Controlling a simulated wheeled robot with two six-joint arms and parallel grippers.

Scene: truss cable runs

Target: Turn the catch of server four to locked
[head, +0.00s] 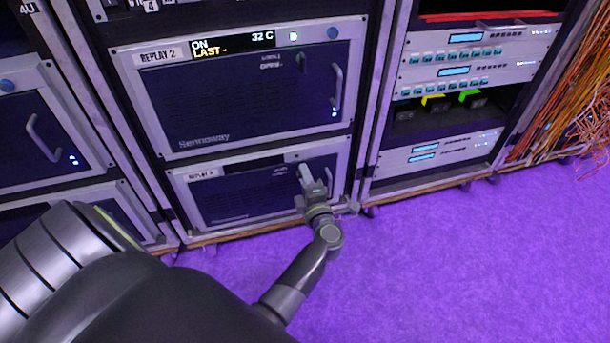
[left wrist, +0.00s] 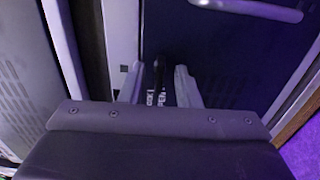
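Server four, labelled REPLAY 4 (head: 240,197), is the lower unit in the middle rack, with a dark front in a pale frame. My left gripper (head: 307,176) is at the right part of its front and hides some of it. In the left wrist view the two pale fingers of my left gripper (left wrist: 159,88) stand apart. A narrow dark piece that looks like the catch (left wrist: 160,72) shows between them, with gaps beside it. White LOCK and OPEN lettering lies just below it, partly covered. I cannot tell which way the catch is turned. My right gripper is not in view.
The REPLAY 2 server (head: 240,105) with a lit display sits directly above. A metal handle (left wrist: 250,9) crosses the top right of the left wrist view. Another rack (head: 455,95) stands to the right, with loose orange cables (head: 575,90) beyond. The purple floor (head: 460,265) in front is clear.

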